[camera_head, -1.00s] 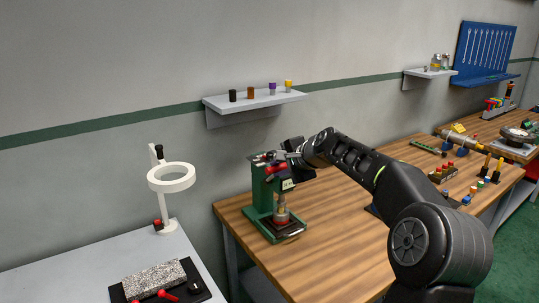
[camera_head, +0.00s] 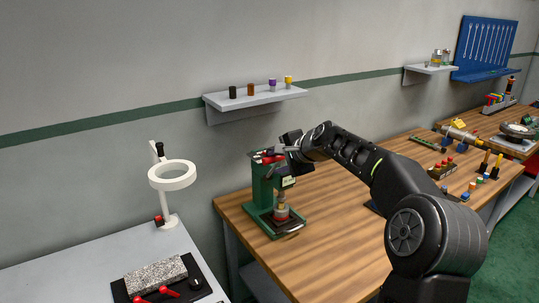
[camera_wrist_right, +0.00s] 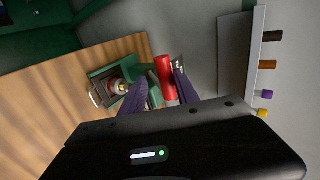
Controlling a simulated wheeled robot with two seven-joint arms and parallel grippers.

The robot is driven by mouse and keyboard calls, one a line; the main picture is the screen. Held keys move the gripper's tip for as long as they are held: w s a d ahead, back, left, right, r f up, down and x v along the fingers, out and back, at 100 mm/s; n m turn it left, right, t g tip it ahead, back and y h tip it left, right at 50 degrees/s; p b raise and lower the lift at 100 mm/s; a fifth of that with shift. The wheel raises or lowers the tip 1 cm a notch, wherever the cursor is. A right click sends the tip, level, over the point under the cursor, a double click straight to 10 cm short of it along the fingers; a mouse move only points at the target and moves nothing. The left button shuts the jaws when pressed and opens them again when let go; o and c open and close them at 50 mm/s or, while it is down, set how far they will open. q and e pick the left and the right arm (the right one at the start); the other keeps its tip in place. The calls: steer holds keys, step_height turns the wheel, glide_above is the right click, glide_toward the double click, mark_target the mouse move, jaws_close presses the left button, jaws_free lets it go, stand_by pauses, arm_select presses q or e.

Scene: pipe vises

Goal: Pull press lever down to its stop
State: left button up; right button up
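The green press (camera_head: 262,190) stands at the near left corner of the wooden bench, with a small metal-and-red part (camera_head: 281,211) on its base. Its red lever handle (camera_head: 268,158) is near the press top. My right gripper (camera_head: 284,151) is at the lever, beside the press head. In the right wrist view, the red handle (camera_wrist_right: 164,78) lies between the two fingers of my right gripper (camera_wrist_right: 160,88). A gap shows on its left side, and the right finger is close to it. The press base (camera_wrist_right: 100,92) shows beyond the left finger. My left gripper is out of view.
A wall shelf (camera_head: 255,98) with several coloured caps is above the press. A white ring lamp (camera_head: 172,176) stands on the grey table at left. Coloured parts (camera_head: 443,170) sit farther right on the bench. The bench middle is mostly clear.

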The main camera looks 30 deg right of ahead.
steer(key=b+v, duration=0.1)
steer(key=v, duration=0.6)
steer(key=shift+s+r, duration=0.1)
steer(key=b+v, duration=0.2)
steer(key=v, duration=0.5)
steer(key=shift+s+r, duration=0.25)
steer(key=shift+s, duration=0.05)
steer(key=shift+f, duration=0.1)
stand_by(0.5)
